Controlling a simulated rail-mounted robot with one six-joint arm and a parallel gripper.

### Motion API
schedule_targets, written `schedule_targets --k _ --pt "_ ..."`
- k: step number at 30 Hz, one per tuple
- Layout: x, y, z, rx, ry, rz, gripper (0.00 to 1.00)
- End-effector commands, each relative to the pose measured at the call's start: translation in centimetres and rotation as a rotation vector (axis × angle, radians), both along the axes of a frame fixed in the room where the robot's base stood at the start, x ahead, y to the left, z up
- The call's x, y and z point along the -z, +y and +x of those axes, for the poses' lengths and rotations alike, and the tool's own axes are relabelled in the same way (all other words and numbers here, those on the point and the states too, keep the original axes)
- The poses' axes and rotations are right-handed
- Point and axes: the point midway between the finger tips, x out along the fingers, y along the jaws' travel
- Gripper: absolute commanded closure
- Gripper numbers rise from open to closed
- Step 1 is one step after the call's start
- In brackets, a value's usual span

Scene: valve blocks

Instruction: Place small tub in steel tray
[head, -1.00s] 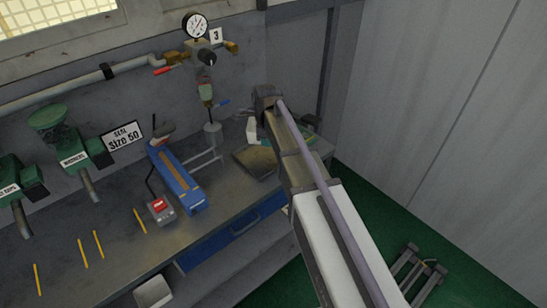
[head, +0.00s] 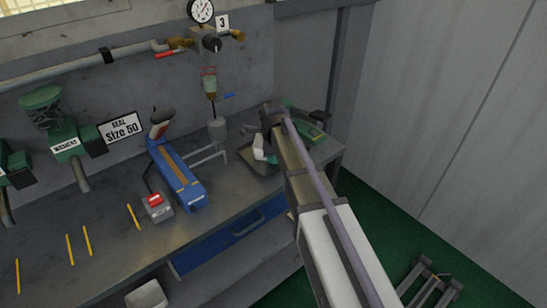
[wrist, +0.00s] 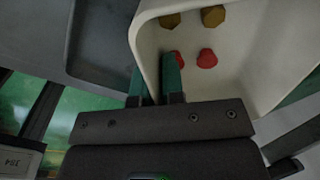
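The small tub is off-white and holds brass hex pieces and red pieces. In the wrist view the tub (wrist: 235,80) fills the upper right. My gripper (wrist: 154,82) has one green finger on each side of the tub's near-left wall and looks shut on it. The dark grey steel tray (wrist: 95,45) lies to the left of the tub there. In the head view the tub (head: 258,147) shows beside my arm, overlapping the tray (head: 250,160) at the bench's right end. My arm hides part of both, and I cannot tell whether the tub touches the tray.
A blue tool (head: 180,180) and a grey box with a red top (head: 156,206) stand left on the bench. A green item (head: 308,130) lies right of my gripper. Yellow sticks lie at the front left.

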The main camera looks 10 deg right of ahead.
Motion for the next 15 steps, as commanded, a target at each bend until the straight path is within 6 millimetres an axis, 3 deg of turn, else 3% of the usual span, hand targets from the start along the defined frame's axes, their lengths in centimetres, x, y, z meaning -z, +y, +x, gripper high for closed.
schedule_targets --k 6,15 --pt "-0.04 0.0 0.0 0.0 0.0 0.0 0.72" --pt "-0.75 0.0 0.0 0.0 0.0 0.0 0.72"
